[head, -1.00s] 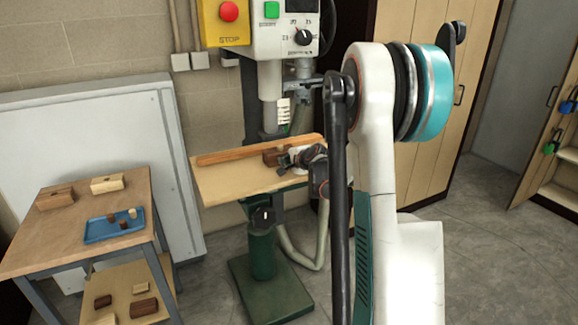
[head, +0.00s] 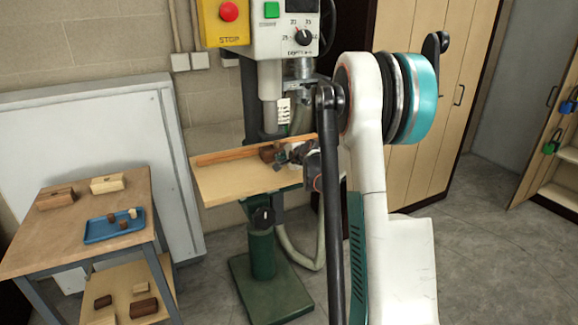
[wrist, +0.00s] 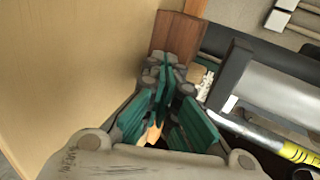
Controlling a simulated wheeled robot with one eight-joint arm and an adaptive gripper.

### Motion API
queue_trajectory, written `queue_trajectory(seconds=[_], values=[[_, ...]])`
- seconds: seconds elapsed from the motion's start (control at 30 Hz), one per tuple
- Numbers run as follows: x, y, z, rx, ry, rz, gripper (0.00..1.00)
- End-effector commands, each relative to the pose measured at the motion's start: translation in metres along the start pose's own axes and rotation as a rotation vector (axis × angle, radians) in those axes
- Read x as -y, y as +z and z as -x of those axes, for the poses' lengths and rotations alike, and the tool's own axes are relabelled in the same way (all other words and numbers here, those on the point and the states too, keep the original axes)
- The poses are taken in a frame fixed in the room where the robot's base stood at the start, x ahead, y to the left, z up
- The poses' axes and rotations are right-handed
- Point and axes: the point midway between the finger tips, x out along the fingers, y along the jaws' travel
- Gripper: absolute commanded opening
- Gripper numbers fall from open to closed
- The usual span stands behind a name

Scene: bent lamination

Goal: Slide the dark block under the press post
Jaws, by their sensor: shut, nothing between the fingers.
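The dark block (head: 267,154) is brown and lies on the press's light wooden table (head: 222,186), against a long orange-brown wooden strip (head: 235,155). The grey press post (head: 270,112) hangs at the back of the table, just above the block in the picture; I cannot tell whether the block is under it. My gripper (head: 281,156) is at the block's right side, low over the table. In the wrist view the block (wrist: 178,35) is just beyond the teal-padded fingers of my gripper (wrist: 163,75). The fingertips seem to touch it. The fingers are shut and empty.
A yellow stop box (head: 224,22) and a control head (head: 290,25) are above the table. A side bench (head: 95,235) at the left holds a blue tray (head: 100,236) and wooden blocks. The table's front left is clear.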

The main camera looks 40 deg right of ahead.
Motion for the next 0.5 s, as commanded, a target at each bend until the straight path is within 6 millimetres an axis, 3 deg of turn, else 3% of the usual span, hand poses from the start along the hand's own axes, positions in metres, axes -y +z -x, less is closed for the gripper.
queue_trajectory(seconds=[0.5], values=[[0.007,0.000,-0.015,0.000,0.000,0.000,0.00]])
